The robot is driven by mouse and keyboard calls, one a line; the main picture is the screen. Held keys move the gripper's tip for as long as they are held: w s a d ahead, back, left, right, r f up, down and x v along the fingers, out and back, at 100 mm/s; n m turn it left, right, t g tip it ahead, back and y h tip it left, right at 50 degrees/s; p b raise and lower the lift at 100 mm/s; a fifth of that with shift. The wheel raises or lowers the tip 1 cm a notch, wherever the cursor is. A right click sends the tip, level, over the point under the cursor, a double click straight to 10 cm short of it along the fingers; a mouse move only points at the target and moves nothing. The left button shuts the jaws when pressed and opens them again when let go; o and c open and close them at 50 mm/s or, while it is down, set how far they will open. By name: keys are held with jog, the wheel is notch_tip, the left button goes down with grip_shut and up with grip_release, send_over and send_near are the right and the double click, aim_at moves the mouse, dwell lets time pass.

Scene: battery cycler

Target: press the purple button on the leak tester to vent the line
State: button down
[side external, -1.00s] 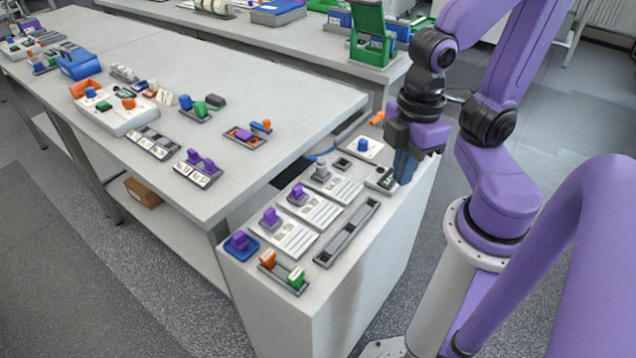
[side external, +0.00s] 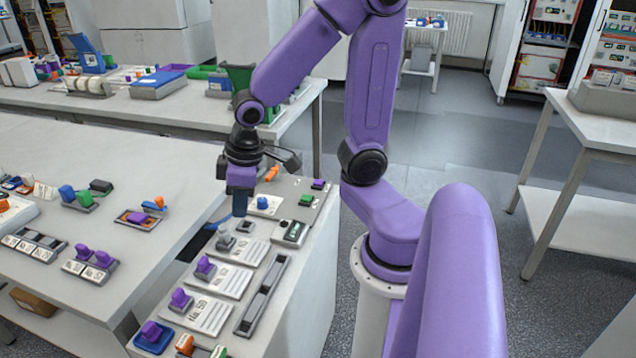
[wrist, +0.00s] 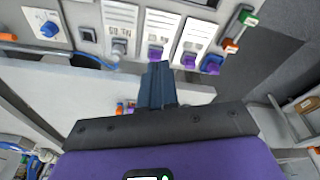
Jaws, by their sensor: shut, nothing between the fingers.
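My gripper (side external: 240,205) is shut and empty, its dark blue fingers pointing down above the far left part of the white cabinet top. In the wrist view the closed fingers (wrist: 157,72) show in front of the cabinet's edge, touching nothing that I can make out. A purple button (side external: 318,184) sits at the cabinet's far right corner, beside a green button (side external: 305,200). Purple knobs (side external: 205,266) (side external: 180,299) stand on white plates nearer the camera, and they show in the wrist view (wrist: 155,54). No readable label tells which unit is the leak tester.
A blue knob (side external: 262,203), a grey knob (side external: 226,240) and a small display unit (side external: 291,232) lie near my gripper. A long grey slotted rail (side external: 262,296) runs along the cabinet top. A crowded table (side external: 120,270) adjoins at left.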

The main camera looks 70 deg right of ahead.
jog(key=w+d+f+m+t+h, duration=0.1)
jog(key=w+d+f+m+t, duration=0.1)
jog(key=w+d+m, duration=0.55)
jog(key=m+h, duration=0.5)
jog(key=m, duration=1.2)
send_over(319, 182)
notch_tip(319, 182, down, 6)
jog(key=shift+f, duration=0.15)
jog(key=shift+s, duration=0.1)
jog(key=shift+f, duration=4.4)
jog(key=shift+f, duration=0.15)
jog(key=shift+f, duration=0.3)
